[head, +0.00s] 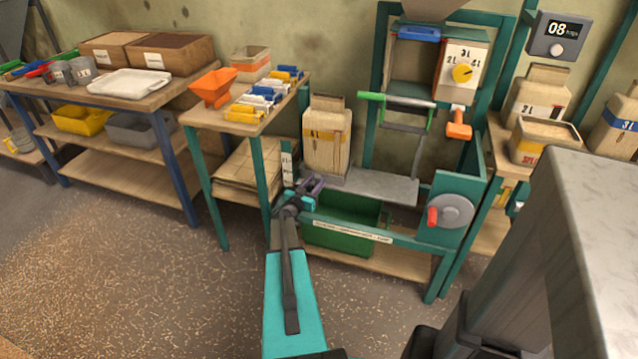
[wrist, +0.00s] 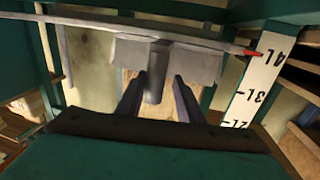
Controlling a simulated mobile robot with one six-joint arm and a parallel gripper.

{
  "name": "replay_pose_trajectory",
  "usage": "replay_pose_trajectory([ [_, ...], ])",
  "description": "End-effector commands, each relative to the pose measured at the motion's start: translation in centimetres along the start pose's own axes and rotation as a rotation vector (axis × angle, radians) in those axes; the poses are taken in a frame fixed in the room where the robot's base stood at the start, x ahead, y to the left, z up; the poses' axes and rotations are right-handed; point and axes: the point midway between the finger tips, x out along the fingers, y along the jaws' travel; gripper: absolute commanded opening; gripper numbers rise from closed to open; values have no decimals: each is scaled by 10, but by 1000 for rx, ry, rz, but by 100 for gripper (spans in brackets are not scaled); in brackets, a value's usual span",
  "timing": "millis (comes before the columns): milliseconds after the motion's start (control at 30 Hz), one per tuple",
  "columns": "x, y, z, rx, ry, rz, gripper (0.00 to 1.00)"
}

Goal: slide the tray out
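The grey metal tray (head: 385,187) lies flat in the green frame, with a paper sack (head: 326,138) standing at its left end. The wrist view shows a grey plate (wrist: 200,65), seemingly this tray, with a round grey handle (wrist: 155,80) sticking out toward me. My gripper (head: 312,186) is at the left front of the frame, near the tray's left end. In the wrist view my gripper (wrist: 160,90) is open, its two dark fingers apart with the handle between them. A gap shows on the right side; contact on the left is unclear.
A green bin (head: 342,235) sits below, behind a labelled front bar (head: 350,230). A white litre scale (wrist: 258,75) with a red pointer stands close on the right in the wrist view. A crank wheel (head: 450,211) and a side table (head: 225,118) flank the frame.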

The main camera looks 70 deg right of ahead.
Motion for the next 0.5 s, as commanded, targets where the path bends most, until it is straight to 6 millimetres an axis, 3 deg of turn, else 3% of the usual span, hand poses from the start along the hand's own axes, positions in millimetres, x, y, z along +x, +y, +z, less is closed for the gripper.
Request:
replay_pose_trajectory([
  [500, 2, 7, -1, 1, 1, 11, 40],
])
